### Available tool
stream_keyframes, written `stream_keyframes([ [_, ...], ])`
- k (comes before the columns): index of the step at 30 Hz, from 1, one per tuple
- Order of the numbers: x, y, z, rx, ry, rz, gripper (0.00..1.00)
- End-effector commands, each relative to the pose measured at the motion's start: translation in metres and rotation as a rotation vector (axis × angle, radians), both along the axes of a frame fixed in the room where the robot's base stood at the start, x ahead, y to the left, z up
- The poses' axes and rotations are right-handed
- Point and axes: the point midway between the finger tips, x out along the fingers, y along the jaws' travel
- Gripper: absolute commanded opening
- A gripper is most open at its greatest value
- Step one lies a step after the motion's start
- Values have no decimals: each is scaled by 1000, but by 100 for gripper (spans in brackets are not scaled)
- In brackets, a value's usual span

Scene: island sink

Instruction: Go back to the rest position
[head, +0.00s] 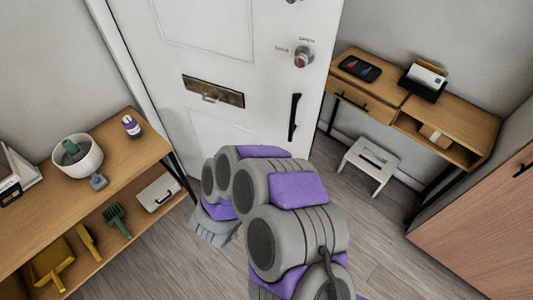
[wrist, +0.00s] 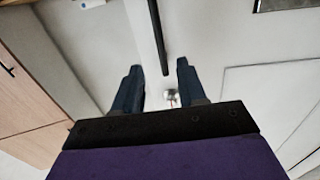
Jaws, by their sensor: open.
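My gripper (wrist: 159,65) shows in the wrist view with its two dark fingers spread apart and nothing between them. A black bar handle on the white door (wrist: 215,50) shows behind the gap between the fingers, and a round metal knob (wrist: 171,97) shows near the right finger. In the head view my grey and purple arm is folded in front of the white door (head: 235,60). The arm's links hide much of its far end there, and the fingers cannot be made out.
A wooden shelf unit (head: 125,165) stands at the left, holding a white pot (head: 88,165) and a purple-white bottle (head: 131,126). A wooden desk (head: 470,125) and a white stool (head: 368,166) stand at the right. A wooden cabinet (head: 480,215) is nearer. Floor (head: 385,265) shows clear between.

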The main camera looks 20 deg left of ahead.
Motion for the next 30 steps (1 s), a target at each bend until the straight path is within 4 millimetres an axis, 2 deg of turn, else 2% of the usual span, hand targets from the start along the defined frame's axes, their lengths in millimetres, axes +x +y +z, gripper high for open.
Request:
stream_keyframes([
  [10,3,1,0,13,13,3,41],
  [17,30,18,5,189,207,79,41],
  [22,46,36,25,340,400,208,41],
  [24,49,40,38,387,465,264,41],
  [30,43,37,77,447,646,427,41],
])
